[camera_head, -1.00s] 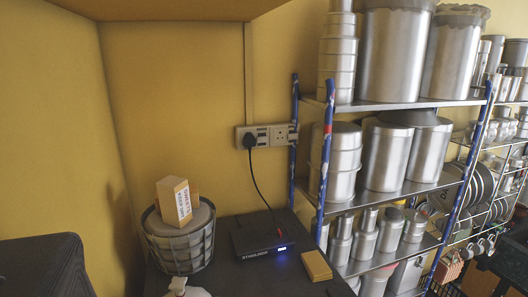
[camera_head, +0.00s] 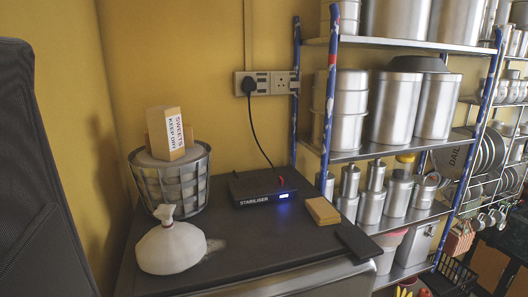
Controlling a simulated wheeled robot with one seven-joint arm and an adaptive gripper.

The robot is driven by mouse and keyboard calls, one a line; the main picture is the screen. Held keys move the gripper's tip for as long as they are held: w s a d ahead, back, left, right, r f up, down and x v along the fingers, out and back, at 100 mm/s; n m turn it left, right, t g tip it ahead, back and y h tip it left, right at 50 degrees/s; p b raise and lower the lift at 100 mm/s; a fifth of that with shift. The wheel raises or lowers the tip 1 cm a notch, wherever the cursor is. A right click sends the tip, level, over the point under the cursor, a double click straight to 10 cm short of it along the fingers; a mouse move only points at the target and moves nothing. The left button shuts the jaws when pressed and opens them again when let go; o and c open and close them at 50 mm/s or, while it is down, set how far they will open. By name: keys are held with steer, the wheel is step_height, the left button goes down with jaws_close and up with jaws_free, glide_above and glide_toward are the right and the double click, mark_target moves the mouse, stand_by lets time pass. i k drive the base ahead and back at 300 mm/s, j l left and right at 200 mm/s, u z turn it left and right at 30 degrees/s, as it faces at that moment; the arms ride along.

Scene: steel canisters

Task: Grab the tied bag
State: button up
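The tied bag (camera_head: 171,245) is a round white bag with a gathered, knotted neck on top. It stands upright on the dark top (camera_head: 215,268) of a low appliance or cabinet, near its left front edge. It is in front of the wire basket and nothing hides it. No gripper shows in the head view, so I cannot tell its state.
A stabiliser box (camera_head: 262,188), a tan block (camera_head: 322,211) and a dark flat slab (camera_head: 357,241) lie to the right. A steel canister rack (camera_head: 385,155) stands at right. A black panel (camera_head: 35,180) rises at left.

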mark_target(170, 246)
steer(key=u, duration=1.3)
